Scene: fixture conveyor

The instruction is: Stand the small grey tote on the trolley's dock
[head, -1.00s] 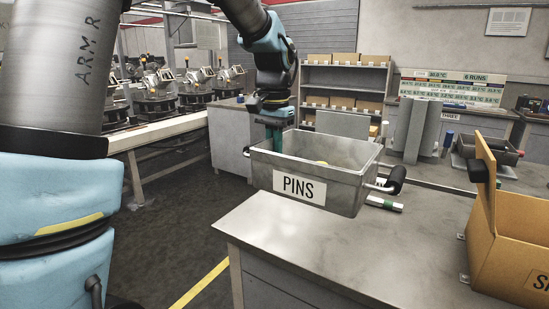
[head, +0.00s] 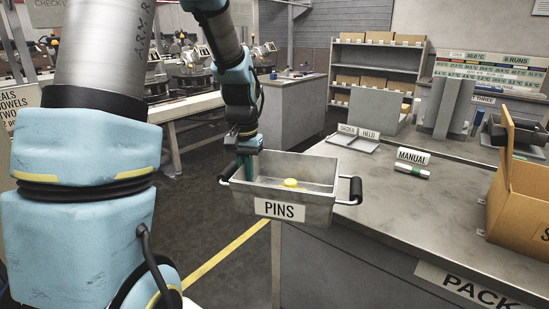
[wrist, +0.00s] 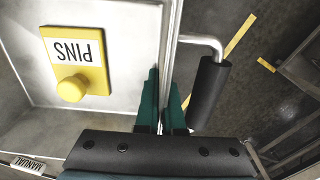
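The small grey tote (head: 325,212), labelled PINS, hangs level at the near left corner of the bench, apparently lifted clear of it. It has a black handle at each end. My gripper (head: 246,166) is at its left end, green fingers pointing down. In the wrist view the fingers (wrist: 163,90) straddle the tote's rim (wrist: 171,40) beside a black handle (wrist: 209,95), one inside and one outside, shut on the wall. A yellow PINS block (wrist: 77,58) with a round knob lies inside. I do not see the trolley or its dock.
The grey bench (head: 400,215) holds a MANUAL roll (head: 413,157), a flat tray (head: 352,140) and an open cardboard box (head: 520,205) at right. Dark floor with a yellow line (head: 225,252) lies open left of the bench. A conveyor (head: 190,105) stands behind.

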